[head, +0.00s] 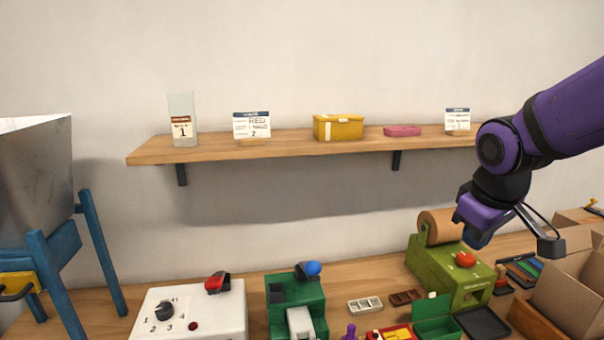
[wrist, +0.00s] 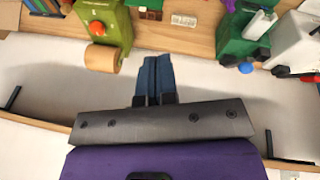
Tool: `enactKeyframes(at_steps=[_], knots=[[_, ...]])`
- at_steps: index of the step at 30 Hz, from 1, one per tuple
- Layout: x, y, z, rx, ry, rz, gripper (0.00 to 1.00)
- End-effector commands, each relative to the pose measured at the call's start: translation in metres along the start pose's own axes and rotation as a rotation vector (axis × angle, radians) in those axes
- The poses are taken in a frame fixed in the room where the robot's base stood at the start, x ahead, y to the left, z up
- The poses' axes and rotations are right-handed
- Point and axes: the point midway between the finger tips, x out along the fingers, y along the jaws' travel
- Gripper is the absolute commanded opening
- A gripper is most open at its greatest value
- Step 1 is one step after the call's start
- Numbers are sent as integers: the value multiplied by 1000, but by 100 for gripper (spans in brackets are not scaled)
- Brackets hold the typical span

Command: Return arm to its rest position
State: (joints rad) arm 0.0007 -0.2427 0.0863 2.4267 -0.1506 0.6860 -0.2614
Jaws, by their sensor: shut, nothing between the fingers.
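My purple and black arm reaches in from the right edge in the head view.
The wooden shelf (head: 290,150) runs along the wall. On the bench stand a green machine with a brown roll (head: 440,225), a white dial box (head: 190,312), a green block machine (head: 296,300) and open cardboard boxes (head: 570,290). A metal hopper (head: 35,170) stands left.

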Motion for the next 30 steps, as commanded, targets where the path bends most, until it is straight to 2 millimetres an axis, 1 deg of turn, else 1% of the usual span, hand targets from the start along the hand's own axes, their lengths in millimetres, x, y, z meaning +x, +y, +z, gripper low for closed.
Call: enactKeyframes(at_steps=[1, 6, 12, 15, 21, 24, 30], knots=[[-14, 0, 8, 39, 19, 5, 0], [-48, -5, 35, 168, 67, 6, 0], [-83, -15, 70, 314, 127, -10, 0], [-95, -20, 86, 376, 154, -23, 0], [-109, -28, 106, 455, 189, -45, 0], [-111, -30, 110, 470, 194, -51, 0], [-112, -30, 110, 474, 195, -52, 0]])
